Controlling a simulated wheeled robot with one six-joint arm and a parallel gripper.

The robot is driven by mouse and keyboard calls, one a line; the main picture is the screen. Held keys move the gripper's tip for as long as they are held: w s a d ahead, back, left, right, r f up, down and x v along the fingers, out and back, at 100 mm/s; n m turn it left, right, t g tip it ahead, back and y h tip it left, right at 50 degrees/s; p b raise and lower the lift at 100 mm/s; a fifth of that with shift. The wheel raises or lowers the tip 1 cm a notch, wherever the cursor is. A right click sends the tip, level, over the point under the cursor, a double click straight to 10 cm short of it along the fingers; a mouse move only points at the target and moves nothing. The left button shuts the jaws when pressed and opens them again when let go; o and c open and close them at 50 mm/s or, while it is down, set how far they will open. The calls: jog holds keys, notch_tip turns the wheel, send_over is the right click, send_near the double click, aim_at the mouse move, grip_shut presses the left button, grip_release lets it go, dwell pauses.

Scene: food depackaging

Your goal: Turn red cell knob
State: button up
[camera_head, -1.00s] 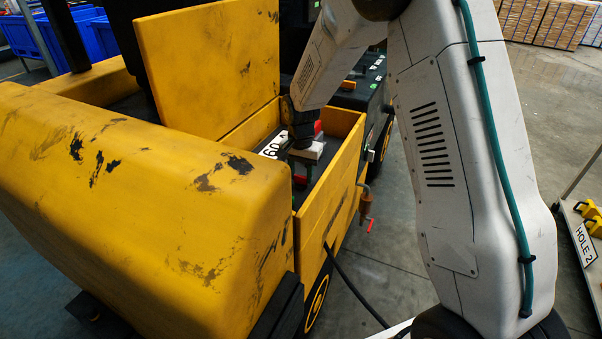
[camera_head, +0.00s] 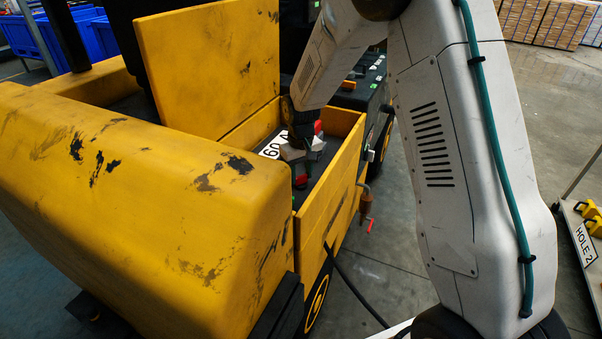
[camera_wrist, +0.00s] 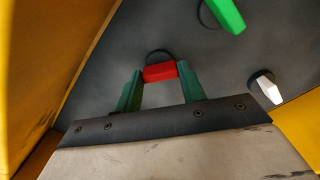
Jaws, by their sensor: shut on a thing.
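The red knob (camera_wrist: 159,72) is a bar-shaped handle on the dark panel (camera_wrist: 105,65), upper middle of the wrist view. My gripper (camera_wrist: 160,70) has its green fingers on both sides of the knob and is shut on it. The knob lies across between the fingertips, slightly tilted in the picture. In the head view, my gripper (camera_head: 300,158) reaches down into the yellow box of the vehicle; red shows at its lower end. The fingers' grip is mostly hidden there.
A green knob (camera_wrist: 226,14) and a white knob (camera_wrist: 266,88) sit on the same panel, right of the red one. Yellow walls (camera_head: 335,178) enclose the panel closely. The raised yellow lid (camera_head: 215,70) stands behind. A hanging red-handled fitting (camera_head: 367,208) is outside the box.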

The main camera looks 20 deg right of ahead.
aim_at(301, 176)
jog(key=n, duration=0.6)
jog(key=shift+n, duration=0.3)
dwell(0.4)
jog(key=o, duration=1)
jog(key=shift+r, duration=3.95)
